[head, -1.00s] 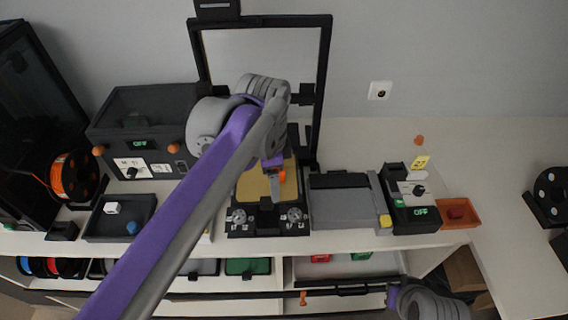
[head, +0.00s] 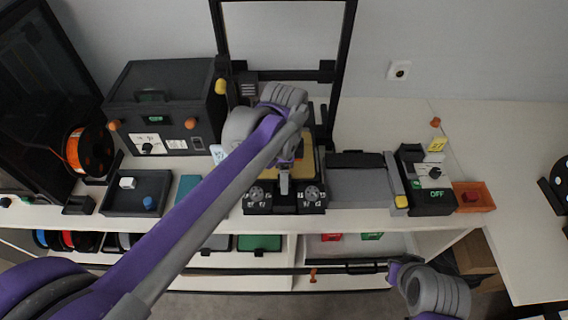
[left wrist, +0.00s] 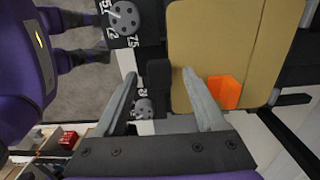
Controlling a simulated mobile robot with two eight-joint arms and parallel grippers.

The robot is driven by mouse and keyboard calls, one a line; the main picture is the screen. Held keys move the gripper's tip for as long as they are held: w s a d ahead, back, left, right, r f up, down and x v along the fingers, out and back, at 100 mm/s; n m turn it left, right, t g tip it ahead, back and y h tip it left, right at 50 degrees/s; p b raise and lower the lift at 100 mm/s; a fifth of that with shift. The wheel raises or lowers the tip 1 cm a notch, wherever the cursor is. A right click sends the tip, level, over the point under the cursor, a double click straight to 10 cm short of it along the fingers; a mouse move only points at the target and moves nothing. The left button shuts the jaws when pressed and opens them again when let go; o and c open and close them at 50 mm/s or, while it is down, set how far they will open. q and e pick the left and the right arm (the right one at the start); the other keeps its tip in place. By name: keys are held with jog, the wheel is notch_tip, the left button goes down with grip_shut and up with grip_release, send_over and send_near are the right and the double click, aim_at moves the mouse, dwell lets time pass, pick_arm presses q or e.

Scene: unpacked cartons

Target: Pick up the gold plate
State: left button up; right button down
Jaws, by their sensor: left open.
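The gold plate (head: 307,165) lies flat on the bed of the black printer, partly hidden by my left arm in the head view. It fills the upper middle of the left wrist view (left wrist: 215,40). An orange block (left wrist: 225,92) sits on it. My left gripper (head: 284,183) is at the plate's front edge. In the left wrist view its open fingers (left wrist: 160,74) stand either side of a black tab (left wrist: 158,85) beside the plate. One fingertip overlaps the plate's edge in this view; I cannot tell whether it touches. My right gripper is not visible.
The printer's black frame (head: 345,60) rises behind the plate, and two dials (head: 312,193) stand in front. A grey flat-topped unit (head: 360,187) is close on the right. A dark box machine (head: 165,105) and tray (head: 137,200) are on the left. The counter at right is mostly clear.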

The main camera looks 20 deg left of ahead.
pick_arm(q)
jog(key=shift+f, duration=0.25)
grip_shut()
jog(key=shift+r, duration=0.1)
dwell(0.4)
notch_tip(320, 180, up, 10)
dwell(0.5)
